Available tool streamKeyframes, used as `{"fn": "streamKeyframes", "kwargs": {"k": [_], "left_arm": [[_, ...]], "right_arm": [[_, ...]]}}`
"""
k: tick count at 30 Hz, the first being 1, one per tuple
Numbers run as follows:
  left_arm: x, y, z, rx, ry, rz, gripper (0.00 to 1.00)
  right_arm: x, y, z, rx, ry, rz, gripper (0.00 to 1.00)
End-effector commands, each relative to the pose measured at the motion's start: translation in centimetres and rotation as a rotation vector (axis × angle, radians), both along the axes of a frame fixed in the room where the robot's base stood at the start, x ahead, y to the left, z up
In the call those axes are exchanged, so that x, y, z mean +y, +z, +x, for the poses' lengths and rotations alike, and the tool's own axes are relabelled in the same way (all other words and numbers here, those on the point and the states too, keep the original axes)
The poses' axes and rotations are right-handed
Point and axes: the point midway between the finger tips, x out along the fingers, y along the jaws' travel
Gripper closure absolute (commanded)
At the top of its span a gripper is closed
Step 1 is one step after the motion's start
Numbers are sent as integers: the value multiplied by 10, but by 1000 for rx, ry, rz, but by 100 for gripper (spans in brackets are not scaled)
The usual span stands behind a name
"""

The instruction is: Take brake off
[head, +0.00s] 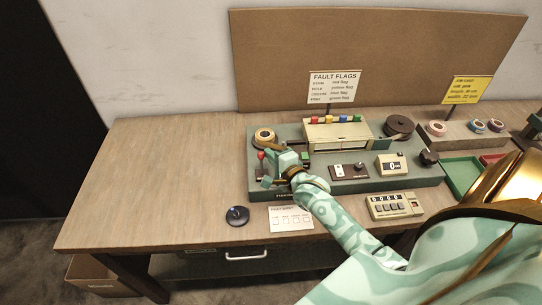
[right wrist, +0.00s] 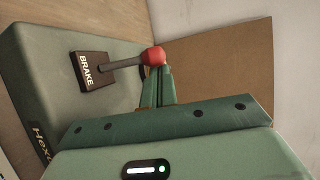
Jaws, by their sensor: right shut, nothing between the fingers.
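The brake lever has a grey rod (right wrist: 122,64) and a red knob (right wrist: 153,56). It rises from a dark plate marked BRAKE (right wrist: 92,71) on the green machine. In the head view the red knob (head: 261,155) shows at the machine's left end. My right gripper (head: 268,166) is there, right beside the lever. In the right wrist view its closed fingers (right wrist: 160,75) end at the knob, with nothing between them. The fingertips overlap the knob's edge; I cannot tell whether they touch it. My left gripper is not in view.
The machine base (head: 350,184) carries a tape roll (head: 264,136), a dark reel (head: 398,126) and a counter box (head: 390,165). A keypad device (head: 394,205), a paper card (head: 290,218) and a dark round knob (head: 237,215) lie in front. The table's left side is clear.

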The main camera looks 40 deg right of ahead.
Motion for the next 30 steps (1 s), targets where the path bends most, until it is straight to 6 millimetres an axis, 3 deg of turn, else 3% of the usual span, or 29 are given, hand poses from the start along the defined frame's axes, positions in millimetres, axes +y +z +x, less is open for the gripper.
{"fn": "streamKeyframes", "kwargs": {"k": [17, 30], "left_arm": [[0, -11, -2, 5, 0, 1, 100], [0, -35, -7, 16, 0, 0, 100]], "right_arm": [[4, -1, -7, -106, 0, -65, 100], [13, -2, -21, -330, 3, -206, 100]]}}
